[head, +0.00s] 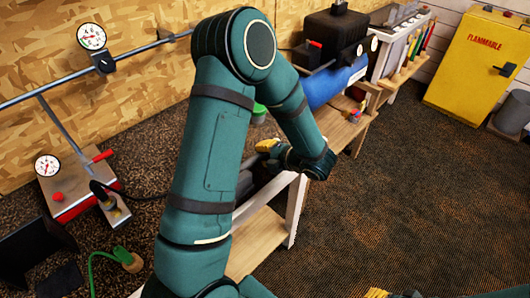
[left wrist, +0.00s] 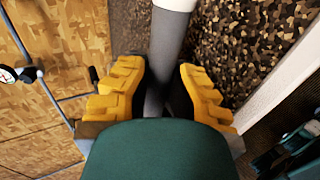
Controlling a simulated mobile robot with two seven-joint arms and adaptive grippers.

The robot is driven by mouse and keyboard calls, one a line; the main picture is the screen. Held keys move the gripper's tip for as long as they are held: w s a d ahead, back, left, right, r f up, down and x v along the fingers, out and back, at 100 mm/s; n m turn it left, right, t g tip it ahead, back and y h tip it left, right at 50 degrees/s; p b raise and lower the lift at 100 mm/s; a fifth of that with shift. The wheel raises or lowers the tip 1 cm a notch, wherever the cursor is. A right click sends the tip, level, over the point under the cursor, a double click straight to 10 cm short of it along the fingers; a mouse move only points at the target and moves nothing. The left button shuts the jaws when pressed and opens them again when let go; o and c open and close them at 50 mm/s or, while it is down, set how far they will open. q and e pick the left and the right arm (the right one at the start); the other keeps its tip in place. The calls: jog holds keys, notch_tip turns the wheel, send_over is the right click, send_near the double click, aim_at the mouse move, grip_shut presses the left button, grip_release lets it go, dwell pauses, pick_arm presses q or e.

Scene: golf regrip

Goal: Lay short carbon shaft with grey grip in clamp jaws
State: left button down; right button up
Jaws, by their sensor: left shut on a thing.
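My left gripper (head: 268,147) reaches down beside the workbench in the head view, mostly hidden by its own arm. In the left wrist view its yellow ribbed fingers (left wrist: 158,98) are shut on a grey, rod-like thing (left wrist: 165,58), which looks like the grey grip of the shaft. Its far end, at the top edge, is pale. The rest of the shaft is hidden or out of view. Only a yellow bit of what seems to be my right gripper (head: 376,293) shows at the bottom edge of the head view. I cannot make out the clamp jaws.
A wooden bench with pale legs (head: 296,208) stands below my left arm. A blue tank (head: 332,87) and a black machine (head: 336,33) stand behind it.

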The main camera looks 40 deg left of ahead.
pick_arm(q)
jog(key=shift+f, duration=0.3)
jog(key=c, duration=1)
grip_release()
jog(key=v, duration=1.2)
jog(key=shift+r, duration=0.1)
